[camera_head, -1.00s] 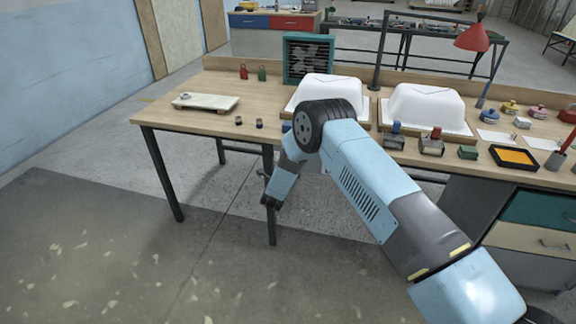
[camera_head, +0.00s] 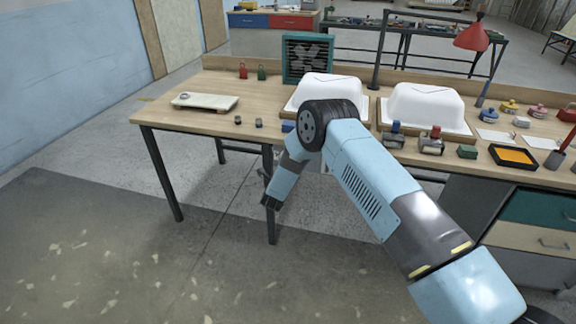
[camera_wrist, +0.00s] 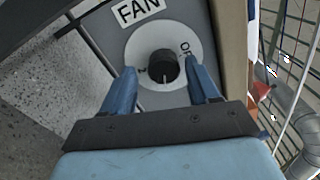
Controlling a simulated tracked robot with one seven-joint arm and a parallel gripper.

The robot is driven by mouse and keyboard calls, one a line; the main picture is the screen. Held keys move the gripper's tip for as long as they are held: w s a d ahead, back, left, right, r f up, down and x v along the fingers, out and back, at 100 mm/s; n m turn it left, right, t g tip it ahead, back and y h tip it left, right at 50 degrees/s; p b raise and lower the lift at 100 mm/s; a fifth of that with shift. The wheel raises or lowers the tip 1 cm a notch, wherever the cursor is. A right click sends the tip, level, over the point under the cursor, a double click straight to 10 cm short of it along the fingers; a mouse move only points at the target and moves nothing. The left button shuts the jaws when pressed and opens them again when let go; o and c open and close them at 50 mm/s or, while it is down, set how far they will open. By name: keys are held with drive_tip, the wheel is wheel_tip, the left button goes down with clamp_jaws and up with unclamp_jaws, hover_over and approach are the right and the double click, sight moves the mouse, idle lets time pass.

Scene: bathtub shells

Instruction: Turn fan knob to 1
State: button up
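A black round knob (camera_wrist: 163,64) sits on a white dial (camera_wrist: 148,40) under a FAN label (camera_wrist: 139,10) in the wrist view. OFF is printed on the dial's right; a small numeral, hard to read, is at its left. A pale mark at the knob's lower edge points down in the picture. My gripper (camera_wrist: 162,74) is open, with one blue finger on each side of the knob and visible gaps. A teal boxed fan (camera_head: 307,58) stands on the bench.
The wooden bench (camera_head: 160,113) carries two white tub shells (camera_head: 325,90) (camera_head: 425,104), a pale board (camera_head: 204,102), a red lamp (camera_head: 472,38) and several small items. In the wrist view, a wire grid (camera_wrist: 285,60) is at the right. Open floor lies left of my arm.

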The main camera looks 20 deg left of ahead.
drive_tip(key=shift+a+r, duration=0.1)
drive_tip(key=s, duration=1.3)
drive_tip(key=shift+s, duration=0.35)
